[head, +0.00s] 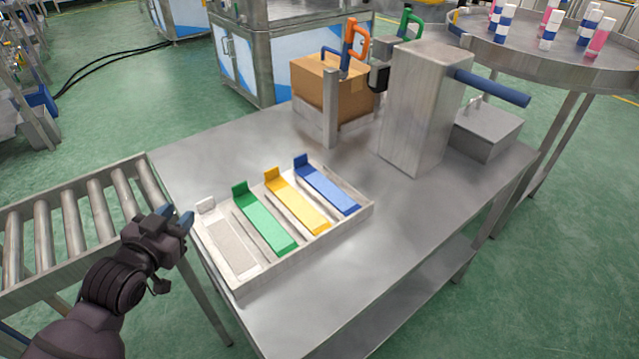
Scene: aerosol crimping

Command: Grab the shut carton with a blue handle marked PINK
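A brown cardboard carton (308,82) stands at the back of the steel table, partly hidden by an upright post. Its top looks shut. A blue piece (333,52) shows at its top, next to an orange handle (357,40); I cannot tell which part each belongs to. No PINK marking can be read. My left gripper (178,218) is at the table's left edge, beside the tray and well short of the carton. Its blue-grey fingertips look apart, with nothing between them. My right gripper is not in view.
A pale tray (306,246) with white, green, yellow and blue pieces lies at the front left. A steel block (424,105) with a blue lever (492,88) stands right of the carton. A roller conveyor (70,235) is at left. The table's front right is clear.

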